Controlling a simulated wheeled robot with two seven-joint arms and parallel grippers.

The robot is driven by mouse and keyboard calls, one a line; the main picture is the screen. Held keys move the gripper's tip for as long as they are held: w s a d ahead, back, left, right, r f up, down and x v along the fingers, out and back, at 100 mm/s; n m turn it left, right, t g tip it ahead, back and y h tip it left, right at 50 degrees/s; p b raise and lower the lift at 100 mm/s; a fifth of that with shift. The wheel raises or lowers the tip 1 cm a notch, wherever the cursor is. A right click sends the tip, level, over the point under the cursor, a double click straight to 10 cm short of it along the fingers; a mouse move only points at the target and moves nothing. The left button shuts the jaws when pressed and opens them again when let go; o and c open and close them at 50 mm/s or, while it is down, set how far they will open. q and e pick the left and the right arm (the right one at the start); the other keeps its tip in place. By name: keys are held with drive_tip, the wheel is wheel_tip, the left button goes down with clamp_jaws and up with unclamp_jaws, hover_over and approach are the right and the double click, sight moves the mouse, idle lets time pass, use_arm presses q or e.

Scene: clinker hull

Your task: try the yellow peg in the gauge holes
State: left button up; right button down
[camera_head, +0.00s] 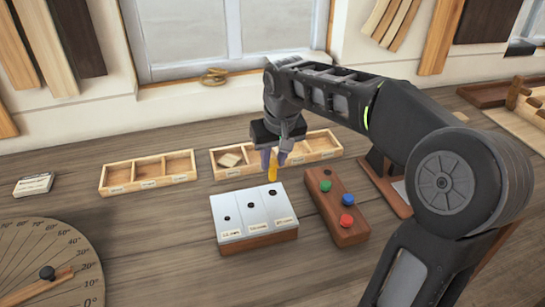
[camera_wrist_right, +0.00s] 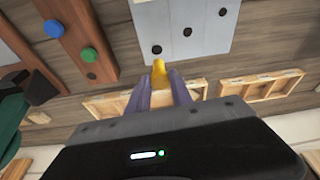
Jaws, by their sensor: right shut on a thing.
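My right gripper (camera_head: 275,157) is shut on the yellow peg (camera_head: 273,174) and holds it pointing down. In the right wrist view the peg (camera_wrist_right: 159,68) sticks out between the two purple-grey fingertips (camera_wrist_right: 160,84). The gauge block (camera_head: 245,208) has a pale metal top with three dark holes of different sizes in a row and labels along its front edge. The peg is above the gauge's back right corner, near the largest hole (camera_head: 272,192), and looks apart from it. My left gripper is not in view.
A wooden rack (camera_head: 343,188) right of the gauge holds red, blue and green pegs and has one empty hole. Wooden compartment trays (camera_head: 149,172) lie behind. A round angle dial (camera_head: 30,262) lies at the front left. The wood between dial and gauge is clear.

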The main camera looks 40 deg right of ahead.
sight(274, 178)
drive_tip(key=shift+f+b, duration=1.35)
drive_tip(key=shift+f, duration=0.55)
drive_tip(key=shift+f, duration=0.15)
drive_tip(key=shift+f+b, duration=0.3)
drive_tip(key=shift+b, duration=0.1)
drive_tip(key=shift+f+b, duration=0.9)
drive_tip(key=shift+f, duration=0.25)
drive_tip(key=shift+r, duration=0.15)
idle(0.4)
drive_tip(key=shift+r+p, duration=2.05)
drive_tip(key=shift+r, duration=0.45)
